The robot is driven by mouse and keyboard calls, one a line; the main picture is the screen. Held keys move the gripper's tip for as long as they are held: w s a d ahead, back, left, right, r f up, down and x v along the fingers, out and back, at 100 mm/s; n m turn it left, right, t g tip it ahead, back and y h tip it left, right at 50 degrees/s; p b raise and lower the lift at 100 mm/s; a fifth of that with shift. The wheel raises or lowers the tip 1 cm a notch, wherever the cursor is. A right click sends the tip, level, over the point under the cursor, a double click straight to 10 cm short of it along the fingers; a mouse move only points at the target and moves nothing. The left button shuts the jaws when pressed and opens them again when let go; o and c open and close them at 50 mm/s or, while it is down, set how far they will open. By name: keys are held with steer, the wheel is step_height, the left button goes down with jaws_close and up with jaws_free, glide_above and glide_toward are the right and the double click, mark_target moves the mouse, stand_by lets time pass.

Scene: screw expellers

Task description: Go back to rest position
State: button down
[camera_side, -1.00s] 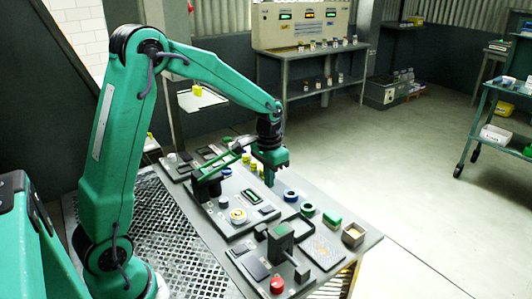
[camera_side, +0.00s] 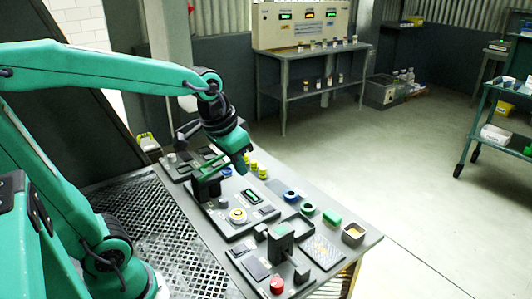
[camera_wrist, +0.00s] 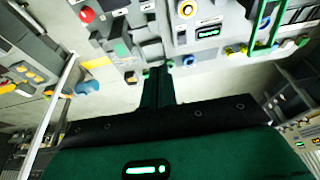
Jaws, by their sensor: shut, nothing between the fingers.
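My gripper (camera_side: 245,159) is shut and empty, held in the air above the work table (camera_side: 359,256). In the side view it is tilted, over the back half of the table, close to a green-handled dark device (camera_side: 206,182). In the wrist view my gripper (camera_wrist: 160,70) shows as two dark green fingers side by side with nothing between them. The fingertips overlap the table items in that view, but the side view shows them above the table.
A metal grating (camera_side: 150,225) lies to the left. Open floor (camera_side: 420,190) is to the right.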

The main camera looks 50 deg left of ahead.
steer(key=s+d+t, duration=0.1)
steer(key=s+d, duration=0.1)
steer(key=s, duration=0.5)
steer(key=shift+s+r+t, duration=0.35)
steer(key=shift+r+t, duration=0.05)
steer(key=shift+r, duration=0.05)
